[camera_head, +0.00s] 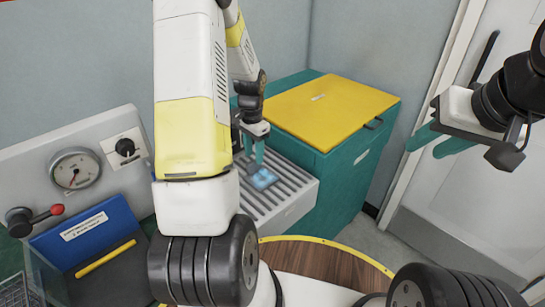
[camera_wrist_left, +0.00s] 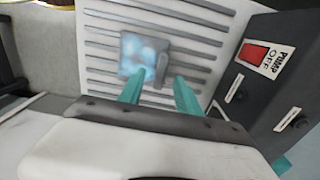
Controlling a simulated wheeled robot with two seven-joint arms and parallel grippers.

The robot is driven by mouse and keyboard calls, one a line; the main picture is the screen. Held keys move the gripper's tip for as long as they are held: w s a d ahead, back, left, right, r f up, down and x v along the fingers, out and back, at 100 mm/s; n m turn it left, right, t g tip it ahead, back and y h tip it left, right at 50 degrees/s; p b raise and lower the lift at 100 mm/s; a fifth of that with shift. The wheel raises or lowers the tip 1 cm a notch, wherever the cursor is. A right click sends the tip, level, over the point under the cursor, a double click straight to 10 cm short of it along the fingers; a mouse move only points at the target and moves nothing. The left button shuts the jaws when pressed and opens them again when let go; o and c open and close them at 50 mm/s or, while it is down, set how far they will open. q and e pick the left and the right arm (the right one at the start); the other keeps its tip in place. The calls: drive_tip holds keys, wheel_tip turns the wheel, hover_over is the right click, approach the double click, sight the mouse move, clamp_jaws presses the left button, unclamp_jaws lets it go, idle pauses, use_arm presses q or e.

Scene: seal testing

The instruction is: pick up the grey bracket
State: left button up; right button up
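A small grey piece that looks like the bracket (camera_wrist_left: 162,68) lies on the slatted tray (camera_wrist_left: 100,20), with a glossy light-blue patch (camera_wrist_left: 138,52) beside or on it. In the head view the blue patch (camera_head: 263,178) shows on the tray, just below the left fingertips. My left gripper (camera_head: 254,153) points down over the tray. Its teal fingers (camera_wrist_left: 158,88) are apart in the left wrist view, with the grey piece just beyond the gap and nothing held. I cannot tell the height left between them. My right gripper (camera_head: 434,140) is open and empty at the far right.
A teal cabinet with a yellow lid (camera_head: 330,108) stands behind the tray. A gauge panel (camera_head: 75,170) and a blue labelled bin (camera_head: 85,230) are at the left. A panel with a red pump switch (camera_wrist_left: 255,52) flanks the tray.

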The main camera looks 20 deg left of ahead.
sight(254, 160)
use_arm(q)
wheel_tip(254, 160, down, 4)
drive_tip(key=shift+a+f, duration=0.1)
drive_tip(key=shift+f, duration=0.15)
drive_tip(key=shift+c, duration=0.2)
clamp_jaws()
idle(1.2)
